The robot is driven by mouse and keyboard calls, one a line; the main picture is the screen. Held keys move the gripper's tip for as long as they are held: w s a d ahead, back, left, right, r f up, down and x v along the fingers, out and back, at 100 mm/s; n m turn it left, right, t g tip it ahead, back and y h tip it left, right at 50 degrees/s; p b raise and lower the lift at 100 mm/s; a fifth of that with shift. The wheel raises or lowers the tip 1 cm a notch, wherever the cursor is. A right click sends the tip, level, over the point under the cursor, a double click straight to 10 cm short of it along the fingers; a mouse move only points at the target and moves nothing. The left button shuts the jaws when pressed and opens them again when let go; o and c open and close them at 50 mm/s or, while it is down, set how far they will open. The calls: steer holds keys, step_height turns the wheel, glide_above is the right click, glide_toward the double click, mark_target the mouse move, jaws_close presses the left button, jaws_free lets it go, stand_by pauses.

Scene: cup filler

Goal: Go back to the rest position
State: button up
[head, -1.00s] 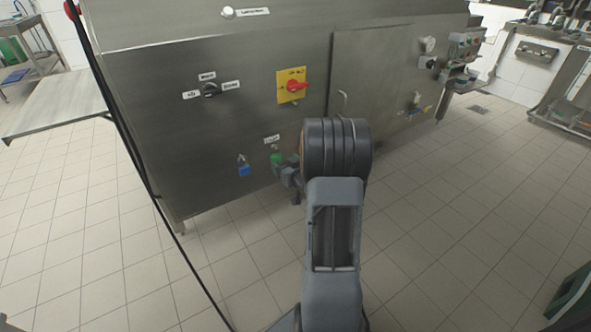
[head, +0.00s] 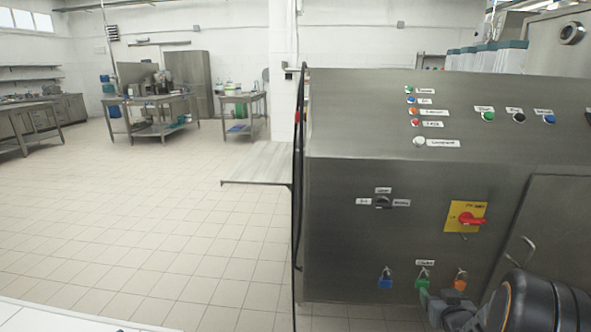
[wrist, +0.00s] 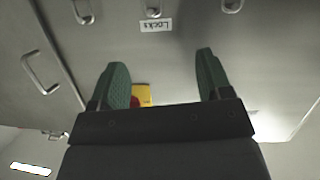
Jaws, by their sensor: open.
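My gripper (wrist: 163,82) is open and empty in the wrist view, its two green fingers spread apart in front of the steel panel. Beyond them are part of a yellow plate (wrist: 146,92) with a red switch and a "Locks" label (wrist: 156,26). In the head view my arm is at the lower right, close to the machine (head: 345,235); the fingers cannot be made out there. A blue padlock (head: 385,281), a green padlock (head: 423,284) and an orange padlock (head: 460,285) hang low on its front. The red rotary switch (head: 467,218) sits on its yellow plate.
A dark selector knob (head: 382,201) and a door handle (head: 521,250) are on the front. Coloured buttons line the sloped top panel. A steel side shelf (head: 262,163) juts out left of the machine. The tiled floor (head: 150,230) at left is open, with worktables farther back.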

steer(key=s+a+r+g+p, duration=0.25)
steer(key=a+r+p, duration=0.4)
steer(key=r, duration=0.35)
steer(key=s+a+r+g+p, duration=0.1)
steer(key=a+r+g+p, duration=0.2)
steer(key=a+r+p, duration=0.55)
steer(key=s+a+r+n+g+y+p, duration=0.1)
steer(key=s+a+r+g+y+p, duration=0.2)
steer(key=s+a+r+p, duration=0.4)
steer(key=shift+s+a+r+n+g, duration=0.3)
steer(key=shift+s+a+r+g, duration=0.5)
steer(key=shift+s+r, duration=1.9)
steer(key=shift+w+d+r, duration=0.15)
steer(key=shift+w+r, duration=0.25)
